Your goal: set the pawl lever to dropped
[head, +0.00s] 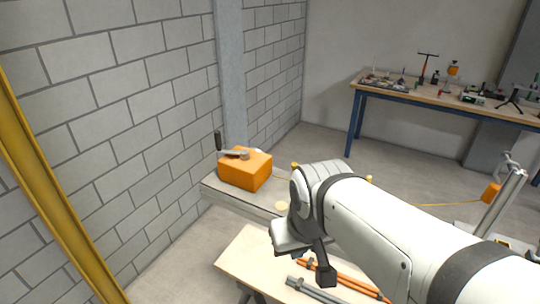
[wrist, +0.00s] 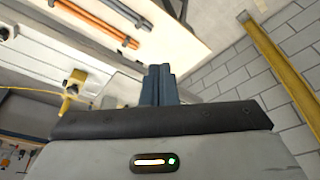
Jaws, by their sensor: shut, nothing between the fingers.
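An orange box-shaped housing (head: 245,171) sits on a grey bench by the brick wall in the head view. A light grey lever (head: 234,153) with a dark upright end lies across its top, and this looks like the pawl lever. Its exact setting is too small to tell. My gripper (head: 326,277) is in front of the housing and to its right, apart from it, above a pale wooden table. In the wrist view its dark fingers (wrist: 160,82) are together, with nothing between them. The lever cannot be made out in the wrist view.
The pale wooden table (head: 245,252) holds orange and grey bars (head: 345,278) below my gripper. The grey bench (head: 215,189) runs along the wall. A yellow post (head: 50,190) stands at left. A blue-legged workbench (head: 440,98) with tools stands at the back right.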

